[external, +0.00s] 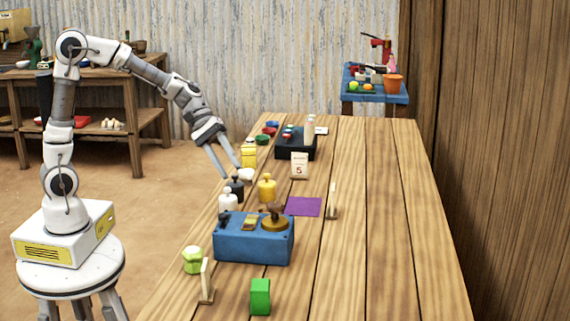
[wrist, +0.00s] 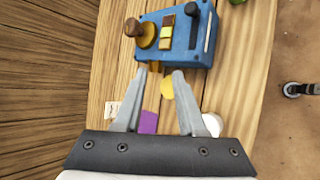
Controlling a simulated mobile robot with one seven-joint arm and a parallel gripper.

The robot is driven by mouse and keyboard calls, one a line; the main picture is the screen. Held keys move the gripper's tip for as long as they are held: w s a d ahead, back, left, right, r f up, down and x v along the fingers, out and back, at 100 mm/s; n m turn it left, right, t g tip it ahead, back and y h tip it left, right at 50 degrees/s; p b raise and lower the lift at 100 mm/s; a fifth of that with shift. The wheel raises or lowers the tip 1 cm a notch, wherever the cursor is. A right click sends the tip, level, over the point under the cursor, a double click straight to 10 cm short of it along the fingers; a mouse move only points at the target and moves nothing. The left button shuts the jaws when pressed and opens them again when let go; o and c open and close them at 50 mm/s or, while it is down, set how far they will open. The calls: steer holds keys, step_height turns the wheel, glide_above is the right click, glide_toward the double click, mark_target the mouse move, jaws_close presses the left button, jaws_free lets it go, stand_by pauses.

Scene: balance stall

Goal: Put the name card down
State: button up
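My gripper (external: 232,172) hangs over the left part of the wooden table, above the small jars or weights. In the wrist view my gripper (wrist: 160,73) has its fingers apart, and I see no card between them. A small upright card on a wooden foot (external: 333,200) stands right of the purple mat; a pale card (wrist: 112,110) left of the mat in the wrist view looks like the same one. Another card on a wooden foot (external: 206,282) stands near the front. A white card marked 5 (external: 299,166) stands farther back. I cannot tell which is the name card.
A blue scale box (external: 253,240) with a gold pan stands near the front. A yellow weight (external: 267,188), a white one (external: 228,202) and a black one (external: 236,185) stand close to my gripper. The purple mat (external: 304,206) is bare. The table's right side is clear.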

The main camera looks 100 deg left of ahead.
steer(key=s+d+r+m+g+y, duration=0.25)
steer(key=s+d+m, duration=0.6)
steer(key=s, duration=0.45)
steer(key=s+a+m+y, duration=0.1)
steer(key=s+m+y, duration=0.2)
steer(key=s+m, duration=0.5)
steer(key=s, duration=0.3)
steer(key=shift+a+f+y, duration=0.15)
steer(key=shift+y, duration=0.2)
steer(key=shift+t, duration=0.25)
step_height(320, 180, up, 16)
steer(key=p, duration=1.6)
